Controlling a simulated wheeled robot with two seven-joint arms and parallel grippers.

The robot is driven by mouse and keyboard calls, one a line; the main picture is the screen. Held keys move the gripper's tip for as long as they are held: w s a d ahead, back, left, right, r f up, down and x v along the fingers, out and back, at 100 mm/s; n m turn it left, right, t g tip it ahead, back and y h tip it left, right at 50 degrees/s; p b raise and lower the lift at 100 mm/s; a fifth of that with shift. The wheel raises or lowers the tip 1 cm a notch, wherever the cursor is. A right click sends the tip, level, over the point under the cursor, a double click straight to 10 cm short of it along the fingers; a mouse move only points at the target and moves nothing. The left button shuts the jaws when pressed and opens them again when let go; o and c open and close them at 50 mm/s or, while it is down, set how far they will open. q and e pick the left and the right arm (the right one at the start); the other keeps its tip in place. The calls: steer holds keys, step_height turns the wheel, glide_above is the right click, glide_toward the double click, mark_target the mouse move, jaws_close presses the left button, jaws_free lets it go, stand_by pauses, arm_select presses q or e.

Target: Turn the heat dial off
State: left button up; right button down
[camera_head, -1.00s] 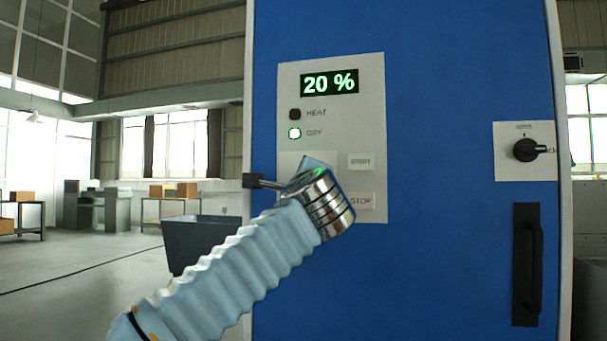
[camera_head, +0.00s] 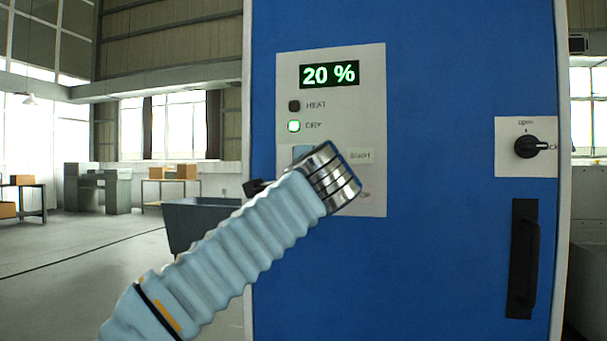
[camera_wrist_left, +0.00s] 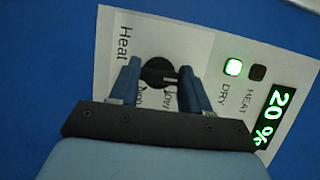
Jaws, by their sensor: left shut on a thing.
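The heat dial (camera_wrist_left: 158,73) is a small black knob on a white label marked "Heat", with "low" and another partly covered word beside it. In the left wrist view it sits between the two blue fingers of my left gripper (camera_wrist_left: 161,67), which is shut on it. In the head view my left forearm and wrist hide the dial and most of the gripper. The control panel (camera_head: 372,100) shows a display (camera_head: 329,74) reading 20 %. The HEAT lamp (camera_head: 294,106) is dark and the DRY lamp (camera_head: 294,126) is lit green. My right gripper is not in view.
A START button (camera_head: 360,156) is beside my wrist; the button below is mostly covered. A black rotary knob (camera_head: 528,147) and a black door handle (camera_head: 524,260) are on the blue cabinet's right side. A grey bin (camera_head: 195,222) stands on the floor at left.

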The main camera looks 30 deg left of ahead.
arm_select(q)
steer(key=o, duration=1.1)
steer(key=shift+a, duration=0.1)
steer(key=shift+c, duration=0.2)
steer(key=b+v, duration=0.1)
steer(key=v, duration=1.3)
